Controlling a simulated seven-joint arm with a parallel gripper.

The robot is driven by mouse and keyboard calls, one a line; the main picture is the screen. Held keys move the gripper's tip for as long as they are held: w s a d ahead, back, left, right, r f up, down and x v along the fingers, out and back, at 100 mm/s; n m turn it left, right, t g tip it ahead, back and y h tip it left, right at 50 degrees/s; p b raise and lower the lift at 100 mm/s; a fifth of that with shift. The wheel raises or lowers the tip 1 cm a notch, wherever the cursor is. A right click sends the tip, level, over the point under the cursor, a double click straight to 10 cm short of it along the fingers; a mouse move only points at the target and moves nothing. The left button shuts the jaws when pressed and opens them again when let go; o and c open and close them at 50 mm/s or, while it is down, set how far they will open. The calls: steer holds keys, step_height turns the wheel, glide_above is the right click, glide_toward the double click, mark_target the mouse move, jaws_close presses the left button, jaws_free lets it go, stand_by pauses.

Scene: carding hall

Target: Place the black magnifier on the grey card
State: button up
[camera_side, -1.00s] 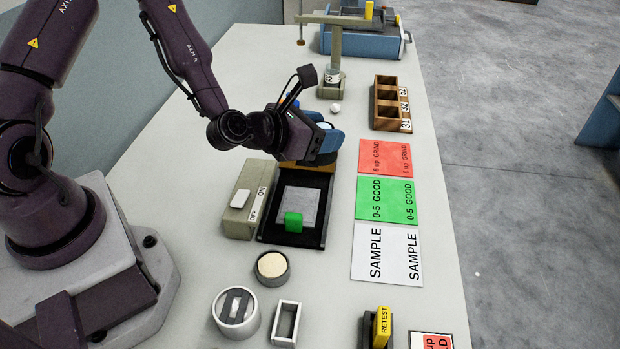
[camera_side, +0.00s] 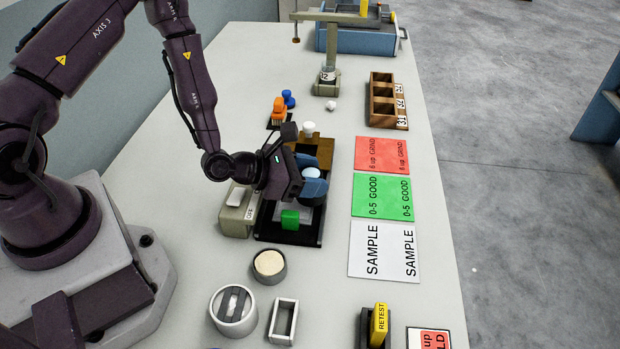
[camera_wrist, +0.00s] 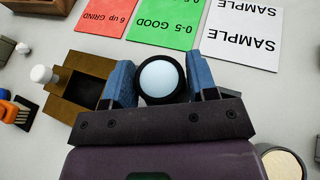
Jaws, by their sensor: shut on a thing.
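The black magnifier (camera_wrist: 161,80), with a round pale lens in a black rim, sits between my blue fingers in the wrist view. My gripper (camera_side: 312,178) is shut on it. In the side view its pale lens (camera_side: 312,173) shows between the fingers, above the black tray (camera_side: 272,234). The wrist view does not show the card. How high the magnifier is above the card I cannot tell.
A wooden box with a white knob (camera_side: 309,129) stands just behind the tray. A switch box (camera_side: 237,213) is close on the left. Red, green (camera_side: 382,196) and white SAMPLE cards lie flat on the right. A round pot (camera_side: 269,267) stands in front.

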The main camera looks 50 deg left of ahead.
steer(key=shift+f, duration=0.5)
steer(key=shift+f, duration=0.1)
steer(key=shift+f, duration=0.25)
steer(key=o, duration=0.9)
